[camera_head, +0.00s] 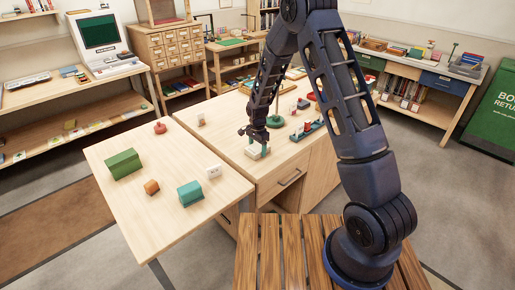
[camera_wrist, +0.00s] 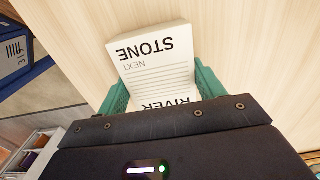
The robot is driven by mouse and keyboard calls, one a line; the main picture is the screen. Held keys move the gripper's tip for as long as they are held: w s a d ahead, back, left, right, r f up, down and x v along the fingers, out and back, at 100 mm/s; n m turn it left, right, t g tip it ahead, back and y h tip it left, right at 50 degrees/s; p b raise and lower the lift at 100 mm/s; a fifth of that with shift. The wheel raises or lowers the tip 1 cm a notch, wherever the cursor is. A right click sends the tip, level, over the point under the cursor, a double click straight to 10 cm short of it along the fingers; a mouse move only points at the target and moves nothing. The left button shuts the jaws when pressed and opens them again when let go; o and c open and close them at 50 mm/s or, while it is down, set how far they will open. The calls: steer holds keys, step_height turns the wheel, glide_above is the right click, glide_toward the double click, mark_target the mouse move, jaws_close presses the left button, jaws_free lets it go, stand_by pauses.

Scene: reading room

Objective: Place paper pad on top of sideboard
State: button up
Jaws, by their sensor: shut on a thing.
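A white paper pad with black printed words (camera_wrist: 152,65) lies between the green fingers of my gripper (camera_wrist: 162,90) in the wrist view. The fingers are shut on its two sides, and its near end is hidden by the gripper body. In the head view, my gripper (camera_head: 257,142) holds the pad (camera_head: 254,153) at the wooden counter with a drawer (camera_head: 225,122). I cannot tell whether the pad touches the top. A long low unit with green and blue drawers and books below (camera_head: 439,82) stands at the back right; it may be the sideboard.
A red and teal rack (camera_head: 308,130) stands right of my gripper. A green return bin (camera_head: 494,115) stands far right.

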mark_target(257, 147)
steer(key=o, duration=1.1)
steer(key=shift+c, duration=0.2)
step_height(257, 147, up, 12)
steer(key=s+d+r+n+t, duration=0.15)
steer(key=s+d+r, duration=0.25)
steer(key=d+r, duration=0.75)
steer(key=s+d+r+n+t, duration=0.2)
steer(key=s+d+r+n, duration=0.3)
steer(key=s+d+r, duration=1.05)
steer(key=s+d+n+t, duration=0.1)
steer(key=s+d, duration=0.3)
steer(key=s, duration=0.7)
steer(key=shift+s+n, duration=0.35)
steer(key=shift+n, duration=0.4)
